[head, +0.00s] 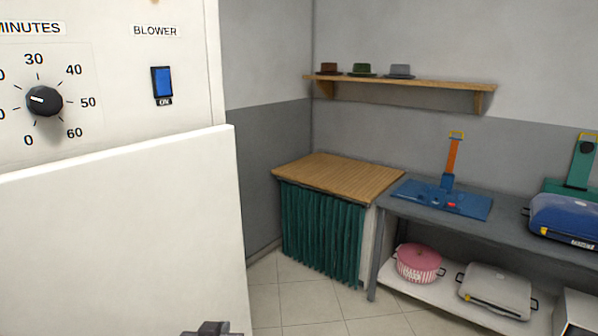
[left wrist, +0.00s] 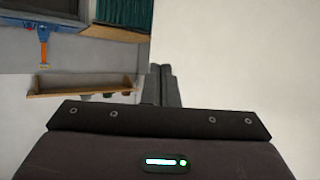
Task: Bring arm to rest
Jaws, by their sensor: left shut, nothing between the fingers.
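My left gripper (head: 212,328) shows only as a dark piece at the bottom edge of the head view, in front of the white machine panel (head: 120,225). In the left wrist view its two dark fingers (left wrist: 163,72) are together, with nothing between them. The plain pale surface beside and beyond them fills the right side of that view; I cannot tell whether they touch it. My right gripper is in neither view.
The white machine with a dial (head: 44,101) and blue blower switch (head: 161,82) stands close on the left. A wooden-topped cabinet with a green curtain (head: 322,232), a grey bench (head: 440,222) and a wall shelf (head: 420,85) with hats stand farther back. Tiled floor (head: 300,302) lies between.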

